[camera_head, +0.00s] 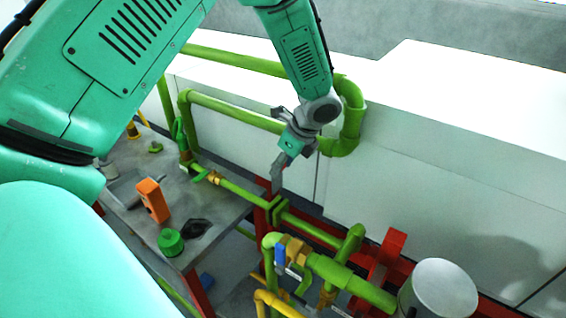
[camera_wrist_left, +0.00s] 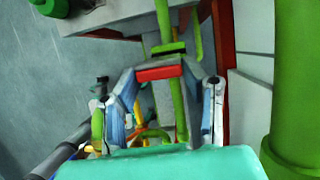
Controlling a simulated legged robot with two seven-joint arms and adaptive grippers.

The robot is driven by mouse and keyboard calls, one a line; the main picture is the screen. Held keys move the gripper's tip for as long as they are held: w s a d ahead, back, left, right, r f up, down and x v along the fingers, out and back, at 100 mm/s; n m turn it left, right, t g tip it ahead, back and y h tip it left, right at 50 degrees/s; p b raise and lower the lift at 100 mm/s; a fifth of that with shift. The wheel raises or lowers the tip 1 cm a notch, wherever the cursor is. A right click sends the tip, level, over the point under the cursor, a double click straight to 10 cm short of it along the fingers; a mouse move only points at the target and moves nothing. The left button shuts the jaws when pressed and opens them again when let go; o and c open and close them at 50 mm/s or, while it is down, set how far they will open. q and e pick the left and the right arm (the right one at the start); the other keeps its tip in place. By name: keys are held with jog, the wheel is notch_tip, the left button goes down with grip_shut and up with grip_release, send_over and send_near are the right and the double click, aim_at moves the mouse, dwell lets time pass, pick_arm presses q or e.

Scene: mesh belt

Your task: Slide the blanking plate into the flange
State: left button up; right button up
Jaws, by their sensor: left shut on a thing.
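My left gripper (camera_head: 278,178) hangs from the arm above the green pipe run in the head view, its fingers pointing down. In the left wrist view my left gripper (camera_wrist_left: 160,82) is shut on a small plate with a red edge (camera_wrist_left: 160,73), which looks like the blanking plate. The green flange (camera_head: 278,211), with a narrow gap between its two faces, is in the pipe run just below the fingertips. The flange also shows in the left wrist view (camera_wrist_left: 168,48), just beyond the plate. The plate appears apart from the flange. My right gripper is out of view.
A grey table (camera_head: 225,210) at the left holds an orange block (camera_head: 152,200) and a green cylindrical part (camera_head: 171,242). Brass and green valve pipework (camera_head: 298,252) stands at front. A green pipe loop (camera_head: 352,105) runs behind the wrist, close to the white wall panels (camera_head: 440,170).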

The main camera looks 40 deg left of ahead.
aim_at(278, 184)
pick_arm(q)
notch_tip(278, 184, down, 3)
jog(key=shift+w+f+b, duration=0.1)
jog(key=shift+b, duration=0.45)
jog(key=shift+a+f+b, duration=0.2)
jog(key=shift+f+b, duration=0.1)
jog(key=shift+f, duration=0.35)
jog(key=shift+d, duration=0.1)
jog(key=shift+p, duration=0.4)
jog(key=shift+p, duration=0.65)
dwell(0.6)
jog(key=shift+f+b, duration=1.55)
jog(key=shift+f, duration=1.75)
